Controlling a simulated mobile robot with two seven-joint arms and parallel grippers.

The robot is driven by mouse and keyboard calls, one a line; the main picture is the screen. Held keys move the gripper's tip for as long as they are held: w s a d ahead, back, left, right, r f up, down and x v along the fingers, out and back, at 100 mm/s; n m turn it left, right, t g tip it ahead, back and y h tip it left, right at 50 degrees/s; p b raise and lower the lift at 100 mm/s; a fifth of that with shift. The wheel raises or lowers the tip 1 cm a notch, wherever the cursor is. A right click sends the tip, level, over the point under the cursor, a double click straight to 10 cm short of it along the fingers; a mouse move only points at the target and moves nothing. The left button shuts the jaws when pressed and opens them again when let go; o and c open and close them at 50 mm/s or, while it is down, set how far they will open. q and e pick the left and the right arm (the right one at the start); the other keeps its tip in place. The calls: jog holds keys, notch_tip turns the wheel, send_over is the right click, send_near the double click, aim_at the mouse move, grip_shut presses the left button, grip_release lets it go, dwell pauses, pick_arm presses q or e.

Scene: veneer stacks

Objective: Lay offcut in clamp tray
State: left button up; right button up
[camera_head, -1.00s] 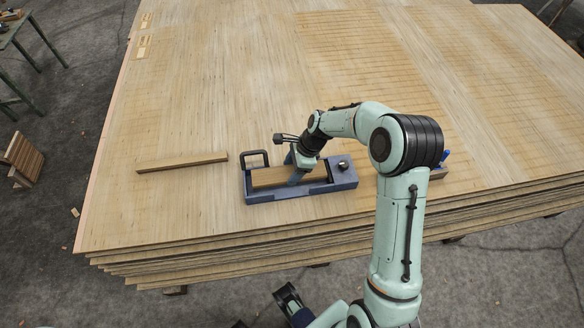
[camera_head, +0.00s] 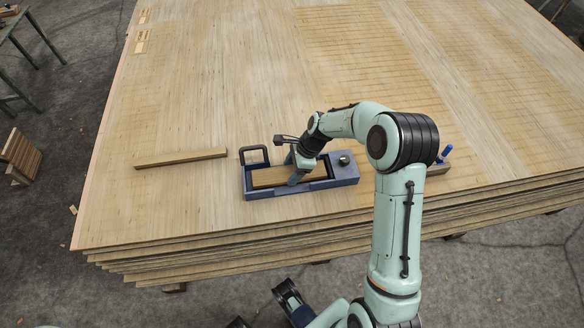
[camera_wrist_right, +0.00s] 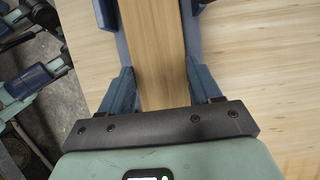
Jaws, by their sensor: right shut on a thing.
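The offcut (camera_head: 266,178), a flat light-brown wooden strip, lies lengthwise within the outline of the blue-grey clamp tray (camera_head: 256,195). The tray has a dark loop handle at its left end and a round dark knob at its right end. My right gripper (camera_head: 295,180) is shut on the offcut near its middle, with fingers pointing down. In the right wrist view, the offcut (camera_wrist_right: 155,55) runs between the two blue fingers, with tray walls beside it. Whether the offcut touches the tray floor is hidden.
A second wooden strip (camera_head: 180,159) lies left of the tray on the veneer stack (camera_head: 200,80). A blue-handled item (camera_head: 442,154) sits to the right, partly behind my right arm. The stack's front edge is close below the tray. Free surface lies behind.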

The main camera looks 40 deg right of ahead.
jog(key=shift+f+b, duration=0.3)
jog(key=shift+f, duration=0.35)
jog(key=o, duration=1.2)
jog(key=p+v, duration=0.2)
jog(key=v, duration=1.1)
jog(key=shift+r, duration=0.2)
